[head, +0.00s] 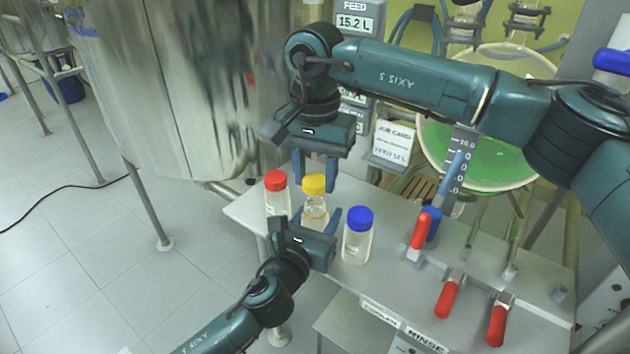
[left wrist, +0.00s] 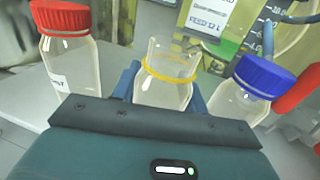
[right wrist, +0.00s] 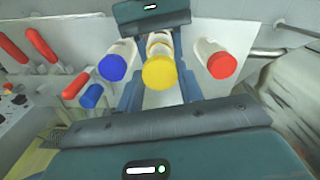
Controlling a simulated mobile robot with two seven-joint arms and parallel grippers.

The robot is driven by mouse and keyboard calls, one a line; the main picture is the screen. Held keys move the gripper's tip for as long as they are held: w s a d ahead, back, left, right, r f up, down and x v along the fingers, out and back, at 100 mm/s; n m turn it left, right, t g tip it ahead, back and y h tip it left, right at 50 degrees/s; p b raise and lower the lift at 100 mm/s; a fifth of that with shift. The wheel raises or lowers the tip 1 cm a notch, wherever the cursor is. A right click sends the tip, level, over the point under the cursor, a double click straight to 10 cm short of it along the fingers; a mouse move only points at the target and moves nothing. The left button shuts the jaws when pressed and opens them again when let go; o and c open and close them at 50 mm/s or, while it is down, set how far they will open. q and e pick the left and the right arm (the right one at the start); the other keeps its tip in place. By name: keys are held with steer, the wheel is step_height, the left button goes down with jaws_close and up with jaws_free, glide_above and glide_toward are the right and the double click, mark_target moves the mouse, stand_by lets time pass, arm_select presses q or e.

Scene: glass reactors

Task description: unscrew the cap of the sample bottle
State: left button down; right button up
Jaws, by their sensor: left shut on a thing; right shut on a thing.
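The sample bottle (head: 315,215) is clear, with a yellow ring at its neck, and stands upright on the bench between two others. My left gripper (head: 311,217) is shut around its body from the front. In the left wrist view, the bottle's clear neck (left wrist: 173,55) is bare and open. The yellow cap (head: 315,184) is just above the neck, apart from it. My right gripper (head: 316,178) is shut on the cap from above. In the right wrist view, the cap (right wrist: 160,73) looks larger than the neighbouring caps and hides part of the bottle.
A red-capped bottle (head: 276,193) stands close on the left and a blue-capped bottle (head: 357,236) close on the right. Red-handled valves (head: 448,298) and a blue-ended part (head: 433,228) lie further right on the bench (head: 390,285). A steel vessel (head: 170,80) rises behind left.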

arm_select(q)
steer(key=c, duration=0.7)
jaws_free()
